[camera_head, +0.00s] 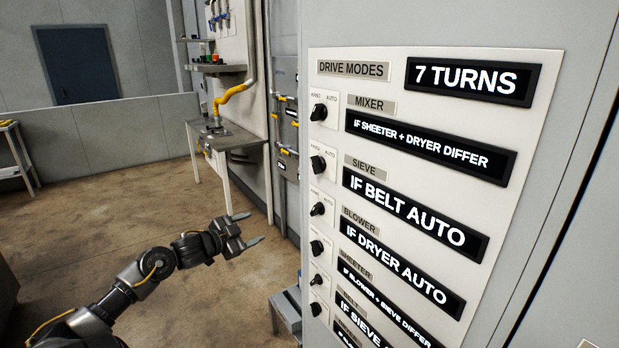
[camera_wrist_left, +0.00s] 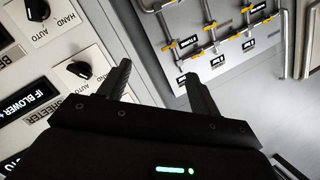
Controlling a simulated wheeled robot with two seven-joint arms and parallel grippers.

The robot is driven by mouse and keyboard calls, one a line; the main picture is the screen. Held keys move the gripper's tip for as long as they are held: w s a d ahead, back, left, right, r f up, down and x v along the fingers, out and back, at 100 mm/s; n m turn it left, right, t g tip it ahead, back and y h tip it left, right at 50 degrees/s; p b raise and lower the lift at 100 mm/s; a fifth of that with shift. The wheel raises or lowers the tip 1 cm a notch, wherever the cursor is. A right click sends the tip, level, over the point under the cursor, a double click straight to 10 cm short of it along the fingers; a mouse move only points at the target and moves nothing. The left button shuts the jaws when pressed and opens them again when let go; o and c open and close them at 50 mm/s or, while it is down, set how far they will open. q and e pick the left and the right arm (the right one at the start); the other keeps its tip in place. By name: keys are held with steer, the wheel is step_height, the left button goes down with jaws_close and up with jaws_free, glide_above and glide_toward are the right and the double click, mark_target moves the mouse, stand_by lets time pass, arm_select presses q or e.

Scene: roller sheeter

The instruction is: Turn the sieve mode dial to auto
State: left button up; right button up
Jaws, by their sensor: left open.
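The sieve mode dial (camera_head: 318,163) is a black knob on a small white plate marked HAND and AUTO, left of the SIEVE label (camera_head: 365,168) on the drive modes panel (camera_head: 400,73). It is too small for me to tell which mark it points at. My left gripper (camera_head: 248,229) is open and empty, left of the panel and lower than the sieve dial, touching nothing. In the left wrist view, its two fingers (camera_wrist_left: 157,72) are spread apart, with two black dials of the panel at the left; I cannot identify the sieve dial there. My right gripper is out of view.
Other dials, such as the mixer dial (camera_head: 319,112) and blower dial (camera_head: 317,209), sit close above and below. The sieve sign (camera_head: 415,212) reads IF BELT AUTO, and the top sign (camera_head: 473,81) 7 TURNS. A grey stool (camera_head: 286,312) stands below; open floor lies left.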

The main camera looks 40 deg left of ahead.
arm_select(q)
steer(key=d+r+m+t+h, duration=0.1)
steer(key=d+r+m+h, duration=0.35)
steer(key=r, duration=1.05)
steer(key=m, duration=0.4)
glide_toward(312, 164)
steer(key=shift+n+h, duration=0.35)
steer(key=shift+h, duration=0.1)
steer(key=p+x, duration=0.2)
steer(key=x, duration=0.1)
steer(key=p+x, duration=0.2)
steer(key=x, duration=0.2)
steer(key=shift+w+a+f, duration=0.15)
steer(key=shift+w+f, duration=0.05)
steer(key=shift+w, duration=0.15)
steer(key=shift+p+x, duration=0.3)
steer(key=shift+x, duration=0.6)
steer(key=shift+f, duration=0.15)
steer(key=c, duration=1)
